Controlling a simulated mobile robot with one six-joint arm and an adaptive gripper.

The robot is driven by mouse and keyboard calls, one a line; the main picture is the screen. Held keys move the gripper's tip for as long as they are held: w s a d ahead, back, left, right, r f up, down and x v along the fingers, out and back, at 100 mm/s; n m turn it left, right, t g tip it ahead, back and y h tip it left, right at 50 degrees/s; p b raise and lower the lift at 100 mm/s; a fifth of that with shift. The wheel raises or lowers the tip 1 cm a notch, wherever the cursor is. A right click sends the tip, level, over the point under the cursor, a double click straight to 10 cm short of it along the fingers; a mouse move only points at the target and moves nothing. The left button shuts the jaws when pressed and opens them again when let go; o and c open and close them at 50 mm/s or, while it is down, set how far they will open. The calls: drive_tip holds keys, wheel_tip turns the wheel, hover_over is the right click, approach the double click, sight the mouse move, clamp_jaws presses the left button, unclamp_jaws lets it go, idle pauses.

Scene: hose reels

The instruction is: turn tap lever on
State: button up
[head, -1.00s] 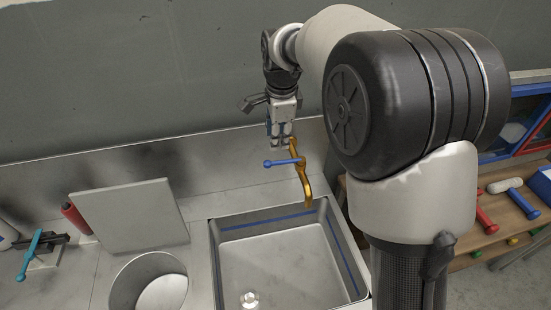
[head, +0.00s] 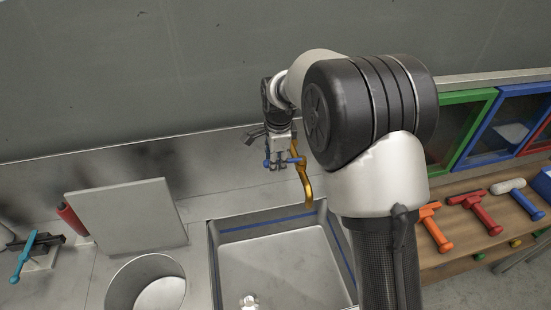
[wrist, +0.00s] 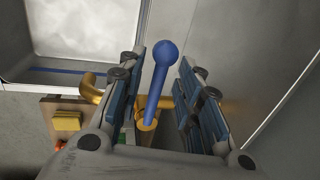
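The brass tap (head: 304,180) stands at the back edge of the sink, its spout curving down over the basin. Its blue lever (wrist: 157,80) has a round knob end and points away from the brass body in the wrist view. My gripper (head: 279,164) is at the lever, just left of the tap body in the head view. In the wrist view my gripper (wrist: 162,68) is open, with one finger on each side of the lever and gaps visible on both sides. In the head view the fingers hide the middle of the lever.
The sink basin (head: 228,273) lies below the tap. A metal pot (head: 123,280), a grey board (head: 125,215) and a red-handled tool (head: 71,219) are to the left. A wooden bench (head: 462,226) with coloured tools is at the right. The wall rises close behind the tap.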

clamp_jaws()
idle(0.4)
drive_tip(key=shift+s+r, duration=0.1)
drive_tip(key=shift+s+d+n+g+y+p, duration=0.2)
drive_tip(key=shift+s+d+n, duration=0.4)
drive_tip(key=shift+n, duration=0.7)
drive_tip(key=shift+s+d+n+g+y+p, duration=0.1)
drive_tip(key=shift+s+d+n+y, duration=0.25)
drive_tip(key=shift+s+n, duration=0.75)
drive_tip(key=shift+s+d+n+g+y+p, duration=0.15)
drive_tip(key=shift+s+d+n, duration=0.4)
drive_tip(key=shift+n, duration=0.95)
unclamp_jaws()
